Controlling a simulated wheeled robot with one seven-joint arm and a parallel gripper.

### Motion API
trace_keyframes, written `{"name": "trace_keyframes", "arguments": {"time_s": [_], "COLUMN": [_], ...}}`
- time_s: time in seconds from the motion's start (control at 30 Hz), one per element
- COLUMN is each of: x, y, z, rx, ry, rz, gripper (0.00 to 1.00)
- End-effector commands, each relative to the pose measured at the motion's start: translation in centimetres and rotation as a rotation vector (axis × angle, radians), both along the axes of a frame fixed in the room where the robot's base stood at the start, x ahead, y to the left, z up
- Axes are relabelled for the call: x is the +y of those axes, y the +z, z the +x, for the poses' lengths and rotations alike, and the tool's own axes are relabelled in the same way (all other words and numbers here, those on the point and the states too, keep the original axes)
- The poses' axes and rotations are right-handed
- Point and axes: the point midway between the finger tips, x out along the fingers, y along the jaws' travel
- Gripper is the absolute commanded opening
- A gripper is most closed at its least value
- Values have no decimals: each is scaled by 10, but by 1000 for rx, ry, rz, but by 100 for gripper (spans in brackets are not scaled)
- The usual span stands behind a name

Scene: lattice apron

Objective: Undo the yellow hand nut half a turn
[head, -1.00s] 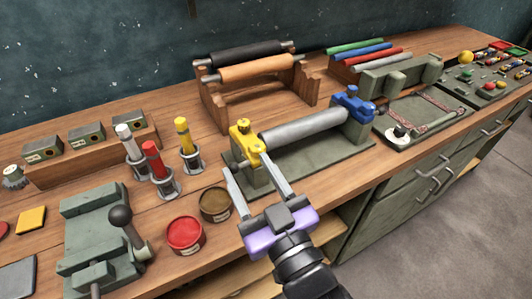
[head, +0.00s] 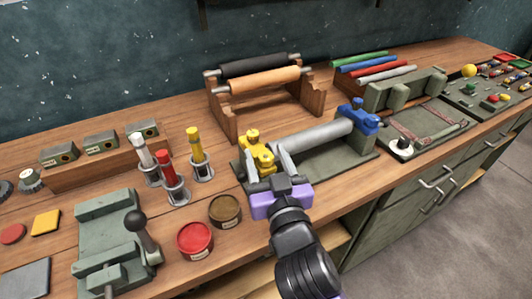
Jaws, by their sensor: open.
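The yellow hand nut (head: 264,158) is on the near face of the left end stand of a roller press, below a yellow top piece (head: 252,137). The grey roller (head: 312,135) runs from there to a right end stand with blue fittings (head: 358,115). My gripper (head: 266,154) has a purple body and two pale fingers. It is open, with one finger left and one right of the yellow nut. I cannot tell whether either finger touches it. The fingers and gripper body hide part of the left stand.
Left of the press stand yellow, red and white handled tools (head: 195,147) in metal holders. A red tin (head: 195,240) and a brown tin (head: 225,211) sit near the bench's front edge. A wooden rack with two rollers (head: 258,78) stands behind. A green lever device (head: 108,232) is at left.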

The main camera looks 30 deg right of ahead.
Motion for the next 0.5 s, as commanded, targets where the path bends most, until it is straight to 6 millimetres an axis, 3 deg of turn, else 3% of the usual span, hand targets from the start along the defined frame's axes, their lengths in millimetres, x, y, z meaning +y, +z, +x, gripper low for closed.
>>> {"name": "trace_keyframes", "arguments": {"time_s": [0.3, 0.5], "x": [-1, -1], "y": [-1, -1], "z": [4, 4], "rx": [1, 1], "ry": [0, 0], "rz": [-1, -1], "gripper": [53, 16]}}
